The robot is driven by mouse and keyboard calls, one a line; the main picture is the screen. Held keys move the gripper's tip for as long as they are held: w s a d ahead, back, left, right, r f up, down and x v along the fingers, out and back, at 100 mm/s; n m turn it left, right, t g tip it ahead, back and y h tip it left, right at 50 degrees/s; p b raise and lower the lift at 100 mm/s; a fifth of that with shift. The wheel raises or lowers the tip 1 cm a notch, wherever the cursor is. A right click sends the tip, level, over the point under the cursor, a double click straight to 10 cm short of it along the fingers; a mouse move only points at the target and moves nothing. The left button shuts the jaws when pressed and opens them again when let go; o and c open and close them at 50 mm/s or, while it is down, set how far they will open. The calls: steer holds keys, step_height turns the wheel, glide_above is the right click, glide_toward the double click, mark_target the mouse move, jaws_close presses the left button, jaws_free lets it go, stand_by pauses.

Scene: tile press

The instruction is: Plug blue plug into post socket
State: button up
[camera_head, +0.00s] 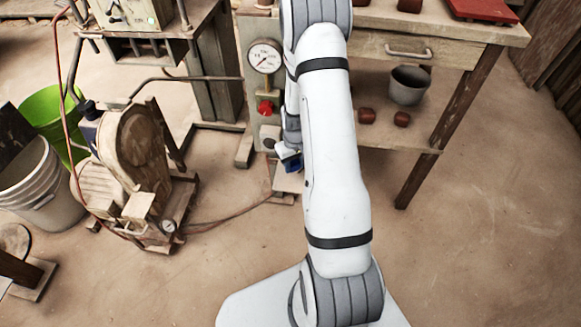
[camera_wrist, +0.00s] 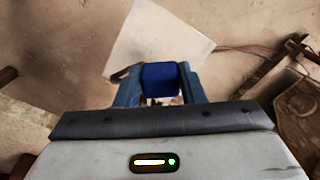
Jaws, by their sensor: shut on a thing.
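My gripper (camera_wrist: 159,72) is shut on the blue plug (camera_wrist: 160,82), which sits between the two blue fingers in the wrist view. In the head view my gripper (camera_head: 290,160) is low beside the post (camera_head: 257,80), mostly behind my arm. Only a small blue patch shows there. The post carries a gauge (camera_head: 265,57) and a red knob (camera_head: 265,107). A small dark round fitting (camera_head: 269,144) shows low on the post; I cannot tell if it is the socket. No contact between plug and post can be made out.
A wooden bench (camera_head: 450,40) with a lower shelf stands right of the post, holding a grey pot (camera_head: 408,85) and small red-brown pieces. A wooden machine (camera_head: 130,160), a green bucket (camera_head: 45,112) and a white bucket (camera_head: 40,190) stand left. A hose (camera_head: 230,215) crosses the floor.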

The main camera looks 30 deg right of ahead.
steer(key=shift+w+f+b, duration=0.1)
steer(key=shift+f+b, duration=1.65)
steer(key=shift+f, duration=0.9)
steer(key=o, duration=1.1)
steer(key=shift+c, duration=0.2)
steer(key=shift+r, duration=0.1)
steer(key=shift+s+d+r+p, duration=0.1)
steer(key=shift+s+r+p, duration=1.1)
steer(key=shift+s+r, duration=0.25)
steer(key=s+r+p, duration=0.2)
steer(key=s+r, duration=0.2)
steer(key=s, duration=0.1)
steer(key=shift+p, duration=0.35)
